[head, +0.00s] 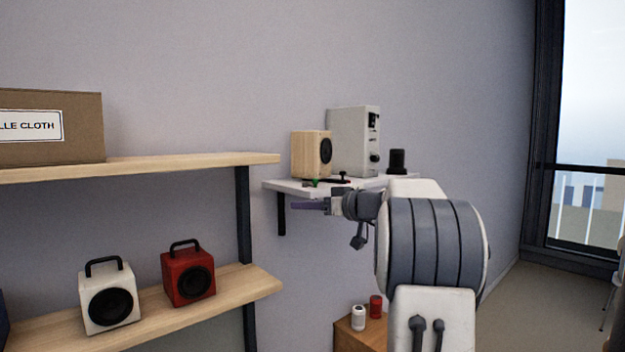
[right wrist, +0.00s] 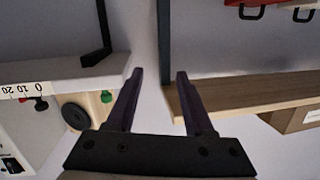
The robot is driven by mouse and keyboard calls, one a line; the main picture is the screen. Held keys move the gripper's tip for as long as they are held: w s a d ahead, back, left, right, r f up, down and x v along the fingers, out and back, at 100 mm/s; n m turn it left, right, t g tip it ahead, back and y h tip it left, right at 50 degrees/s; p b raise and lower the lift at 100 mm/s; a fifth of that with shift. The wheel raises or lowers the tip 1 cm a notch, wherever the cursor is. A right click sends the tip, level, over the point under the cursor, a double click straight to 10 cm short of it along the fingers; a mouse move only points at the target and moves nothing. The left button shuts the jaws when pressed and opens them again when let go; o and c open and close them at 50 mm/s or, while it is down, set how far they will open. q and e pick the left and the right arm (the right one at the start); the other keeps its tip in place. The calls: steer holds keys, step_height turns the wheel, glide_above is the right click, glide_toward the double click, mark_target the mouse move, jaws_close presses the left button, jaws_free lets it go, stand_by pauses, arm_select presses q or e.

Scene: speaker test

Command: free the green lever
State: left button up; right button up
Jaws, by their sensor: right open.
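The green lever (head: 314,182) is a small green piece near the front left of the white wall shelf (head: 285,186), by the foot of a wooden speaker (head: 311,155). In the right wrist view the green lever (right wrist: 106,96) is just left of the left finger, outside the jaws. My right gripper (head: 303,206) has purple fingers and appears near the shelf's front edge, slightly below the lever in the picture. In the right wrist view my right gripper (right wrist: 160,74) is open, with nothing between its fingertips. What holds the lever is too small to tell. My left gripper is not in view.
On the white shelf stand a grey-white device (head: 350,140) and a black object (head: 397,161); a small black-topped piece (head: 343,175) is near the lever. Wooden shelves at left hold a cardboard box (head: 60,145), a white speaker (head: 109,298) and a red speaker (head: 189,273).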

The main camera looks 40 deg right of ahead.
steer(key=t+h, duration=0.2)
glide_toward(315, 180)
steer(key=w+p, duration=0.7)
steer(key=w, duration=0.2)
steer(key=shift+r+p, duration=0.15)
steer(key=shift+p, duration=0.15)
steer(key=shift+w+a+f+p, duration=0.1)
steer(key=shift+w+f+p, duration=0.1)
steer(key=shift+w, duration=0.2)
steer(key=shift+w+f+p, duration=0.1)
steer(key=shift+w+p, duration=0.1)
steer(key=shift+w, duration=0.25)
jaws_close()
